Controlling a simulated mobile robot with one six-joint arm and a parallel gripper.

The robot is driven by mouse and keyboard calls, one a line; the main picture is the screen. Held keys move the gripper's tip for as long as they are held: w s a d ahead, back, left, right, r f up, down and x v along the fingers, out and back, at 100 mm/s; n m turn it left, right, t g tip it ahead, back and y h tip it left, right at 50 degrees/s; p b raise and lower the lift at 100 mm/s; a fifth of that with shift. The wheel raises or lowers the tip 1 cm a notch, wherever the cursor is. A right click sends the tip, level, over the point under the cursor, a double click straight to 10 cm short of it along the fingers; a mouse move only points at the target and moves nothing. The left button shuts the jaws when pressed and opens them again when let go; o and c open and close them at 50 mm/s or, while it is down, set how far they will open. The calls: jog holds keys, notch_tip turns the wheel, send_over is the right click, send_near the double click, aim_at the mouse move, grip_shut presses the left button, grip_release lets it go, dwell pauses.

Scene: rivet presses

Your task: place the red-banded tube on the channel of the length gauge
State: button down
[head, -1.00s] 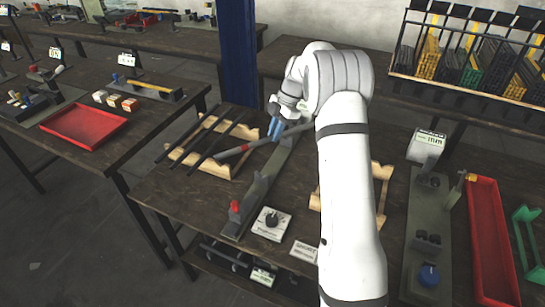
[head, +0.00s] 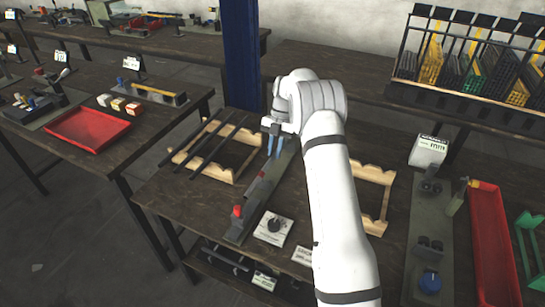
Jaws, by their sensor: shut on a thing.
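The length gauge (head: 236,232) is a long grey-green bar on the table, with a red piece (head: 237,211) at its near end. My gripper (head: 275,156), with blue fingers, is over the far half of the gauge. It is shut on the red-banded tube (head: 254,189), a dark tube whose red band shows just above the gauge bar. The tube lies roughly along the gauge. Its far part is hidden behind my fingers and arm. I cannot tell whether it touches the channel or hangs slightly above it.
A wooden rack (head: 220,174) with several dark tubes stands left of the gauge. Another wooden rack (head: 374,173) is partly behind my arm. A red tray (head: 492,245) lies at far right.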

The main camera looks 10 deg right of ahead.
notch_tip(320, 180, down, 3)
jog(key=shift+f, duration=0.2)
jog(key=c, duration=1.3)
grip_release()
jog(key=shift+c, duration=0.2)
